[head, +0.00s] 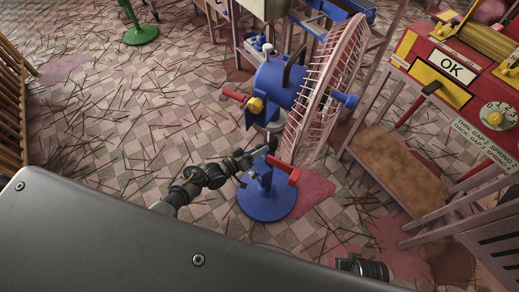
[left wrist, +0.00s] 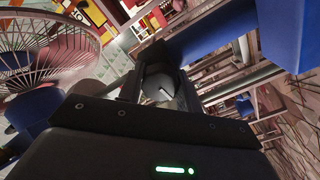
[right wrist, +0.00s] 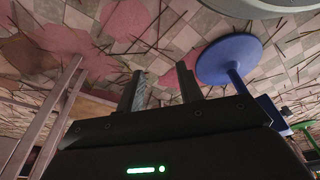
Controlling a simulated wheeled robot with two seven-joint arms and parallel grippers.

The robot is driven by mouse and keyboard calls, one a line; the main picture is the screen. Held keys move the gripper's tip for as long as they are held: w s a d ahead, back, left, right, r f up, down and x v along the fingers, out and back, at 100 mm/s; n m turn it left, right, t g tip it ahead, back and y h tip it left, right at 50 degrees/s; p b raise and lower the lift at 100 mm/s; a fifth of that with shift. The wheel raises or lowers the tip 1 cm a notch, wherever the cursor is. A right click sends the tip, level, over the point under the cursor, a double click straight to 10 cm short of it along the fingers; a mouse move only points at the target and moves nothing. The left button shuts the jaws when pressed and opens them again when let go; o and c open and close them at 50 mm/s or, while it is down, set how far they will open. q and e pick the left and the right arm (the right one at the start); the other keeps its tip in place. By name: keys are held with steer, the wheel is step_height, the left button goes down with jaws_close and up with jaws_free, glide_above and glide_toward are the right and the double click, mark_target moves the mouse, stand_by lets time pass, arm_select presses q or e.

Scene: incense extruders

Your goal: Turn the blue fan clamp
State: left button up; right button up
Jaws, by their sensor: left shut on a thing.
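The blue fan (head: 275,84) stands tilted on a pole with a round blue base (head: 266,203), seen in the head view. A red clamp handle (head: 284,168) sticks out from the pole above the base. My left gripper (head: 262,152) reaches in from the left at the pole, close to this handle. In the left wrist view my left gripper (left wrist: 160,86) is shut around a dark rounded part; what it belongs to is hard to tell. My right gripper (right wrist: 160,88) is open and empty, with the blue base beyond it in the right wrist view.
A green stand (head: 141,34) is at the back left. Sticks litter the tiled floor. Open floor lies left of the fan.

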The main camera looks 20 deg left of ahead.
arm_select(q)
steer(key=o, duration=1)
steer(key=shift+s, duration=0.1)
steer(key=p+v, duration=0.1)
steer(key=v, duration=0.9)
steer(key=shift+s+a, duration=0.25)
arm_select(e)
steer(key=shift+s+f, duration=0.2)
steer(key=shift+f, duration=0.75)
steer(key=shift+s, duration=0.25)
